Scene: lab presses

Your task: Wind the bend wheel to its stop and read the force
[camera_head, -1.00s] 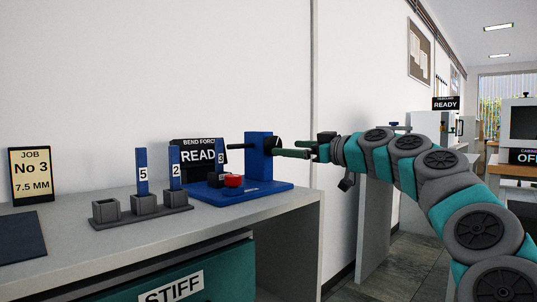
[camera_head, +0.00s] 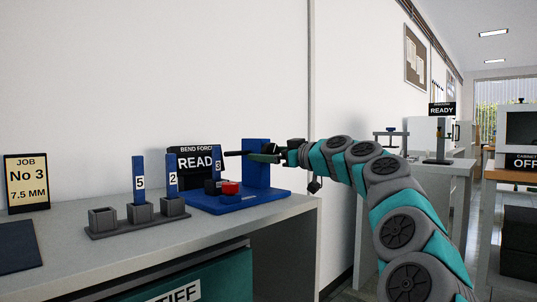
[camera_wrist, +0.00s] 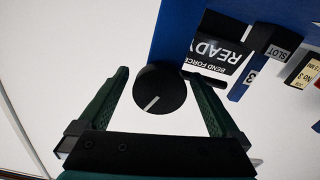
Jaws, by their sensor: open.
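The bend wheel (camera_wrist: 160,88) is a black disc with a white line, seen face-on in the wrist view beside the blue press. My gripper (camera_wrist: 157,75) is open, with one green finger on each side of the wheel; I cannot tell whether they touch it. In the head view my gripper (camera_head: 264,155) is at the upright of the blue press (camera_head: 256,176) and hides the wheel. The BEND FORCE display (camera_head: 195,162) reads READY, partly covered. A blue strip marked 3 (camera_head: 218,158) stands at the press, near a red knob (camera_head: 230,188).
A grey rack (camera_head: 122,226) left of the press holds blue strips marked 5 (camera_head: 138,176) and 2 (camera_head: 172,170); one socket is empty. A JOB No 3, 7.5 MM card (camera_head: 27,182) stands at the left. The wall (camera_head: 250,70) is close behind the bench.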

